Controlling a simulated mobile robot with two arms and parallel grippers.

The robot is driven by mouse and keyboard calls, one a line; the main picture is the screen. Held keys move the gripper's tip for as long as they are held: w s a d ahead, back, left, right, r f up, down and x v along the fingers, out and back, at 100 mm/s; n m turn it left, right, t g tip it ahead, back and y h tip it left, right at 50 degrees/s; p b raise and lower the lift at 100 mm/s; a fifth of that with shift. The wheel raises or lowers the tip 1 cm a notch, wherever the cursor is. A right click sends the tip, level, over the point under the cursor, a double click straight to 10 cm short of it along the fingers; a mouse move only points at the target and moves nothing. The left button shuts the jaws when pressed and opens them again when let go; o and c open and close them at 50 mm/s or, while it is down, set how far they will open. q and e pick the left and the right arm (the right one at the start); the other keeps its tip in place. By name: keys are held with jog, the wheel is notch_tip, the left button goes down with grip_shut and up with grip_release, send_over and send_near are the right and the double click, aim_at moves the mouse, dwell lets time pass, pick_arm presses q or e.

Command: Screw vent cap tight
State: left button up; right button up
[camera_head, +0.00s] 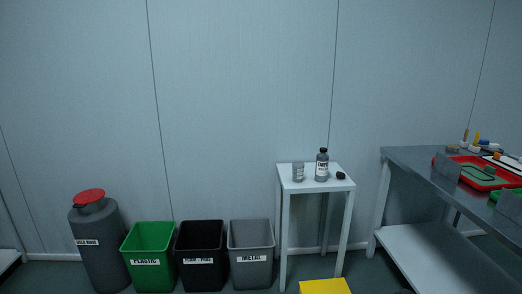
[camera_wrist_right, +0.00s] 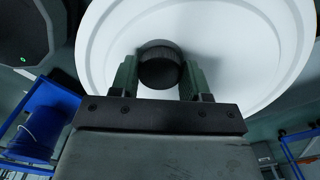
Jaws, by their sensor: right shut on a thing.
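The vent cap (camera_wrist_right: 158,66) is a dark, round, ridged knob in the right wrist view. It sits against a large white round surface (camera_wrist_right: 235,50) with a raised rim. My right gripper (camera_wrist_right: 160,78) has its two green fingers on either side of the cap and is shut on it. The thread under the cap is hidden, so I cannot tell how far it is screwed in. Neither gripper shows in the head view, and my left gripper is not in view.
In the right wrist view a blue frame (camera_wrist_right: 38,125) stands at the left and a dark rounded body (camera_wrist_right: 22,32) is above it.

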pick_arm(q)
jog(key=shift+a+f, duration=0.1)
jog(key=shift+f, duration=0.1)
pick_arm(e)
jog(key=shift+m, duration=0.3)
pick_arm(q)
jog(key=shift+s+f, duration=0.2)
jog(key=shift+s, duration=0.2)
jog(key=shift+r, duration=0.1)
pick_arm(e)
jog(key=shift+r+m, duration=0.1)
jog(key=shift+m, duration=0.2)
jog(key=shift+p, duration=0.3)
jog(key=shift+m, duration=0.8)
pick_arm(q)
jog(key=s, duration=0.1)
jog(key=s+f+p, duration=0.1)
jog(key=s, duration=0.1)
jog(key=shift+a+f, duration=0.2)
pick_arm(e)
jog(key=shift+m, duration=0.5)
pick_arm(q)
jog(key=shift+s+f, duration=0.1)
